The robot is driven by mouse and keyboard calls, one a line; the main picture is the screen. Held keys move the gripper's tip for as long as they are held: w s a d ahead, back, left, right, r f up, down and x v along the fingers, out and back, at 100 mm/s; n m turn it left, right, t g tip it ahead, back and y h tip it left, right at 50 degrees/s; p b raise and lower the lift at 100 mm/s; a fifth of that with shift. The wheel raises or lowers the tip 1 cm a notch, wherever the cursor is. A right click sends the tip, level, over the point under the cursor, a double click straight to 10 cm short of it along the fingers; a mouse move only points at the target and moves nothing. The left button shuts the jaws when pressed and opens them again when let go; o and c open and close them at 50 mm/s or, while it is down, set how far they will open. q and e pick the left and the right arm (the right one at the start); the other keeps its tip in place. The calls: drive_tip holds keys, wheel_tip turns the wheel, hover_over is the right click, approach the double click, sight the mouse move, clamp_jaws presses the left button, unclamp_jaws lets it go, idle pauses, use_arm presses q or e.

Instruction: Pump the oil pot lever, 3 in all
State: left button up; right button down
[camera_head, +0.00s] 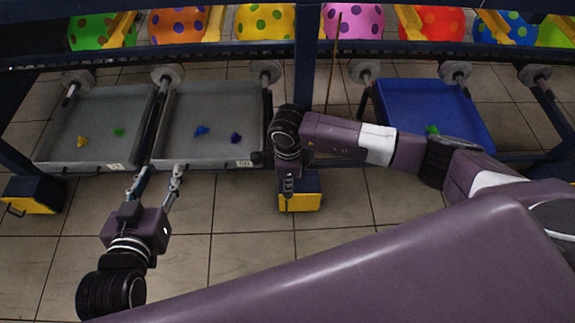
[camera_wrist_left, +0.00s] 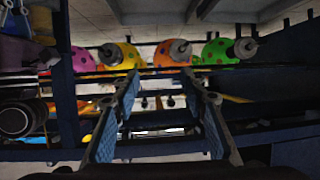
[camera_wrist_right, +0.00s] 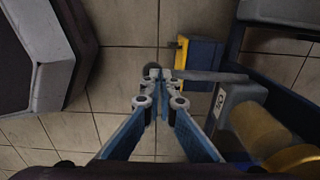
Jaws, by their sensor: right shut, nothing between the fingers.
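My right gripper (camera_wrist_right: 160,85) is shut and empty, pointing down in the head view (camera_head: 288,185) beside the rack's middle post. In the right wrist view its fingertips overlap the outer end of a grey bar (camera_wrist_right: 212,76), which looks like the oil pot lever. I cannot tell whether they touch it. The bar runs sideways by a grey block with a white label and a brass-coloured cylinder (camera_wrist_right: 258,130), likely the oil pot. The pot is not clearly visible in the head view. My left gripper (camera_head: 158,180) is open and empty before the grey trays; its fingers (camera_wrist_left: 160,105) are spread.
Spotted balloons line the upper rack. A yellow-and-blue foot block (camera_head: 300,200) stands below my right gripper. Tiled floor is open in front.

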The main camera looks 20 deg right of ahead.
drive_tip(key=shift+f+b, duration=0.3)
drive_tip(key=shift+f, duration=0.15)
use_arm(q)
drive_tip(key=r, duration=0.1)
drive_tip(key=w+r+t, duration=0.1)
drive_tip(key=d+r, duration=0.1)
drive_tip(key=shift+w+r+t+h, duration=0.2)
drive_tip(key=shift+t+h, duration=0.1)
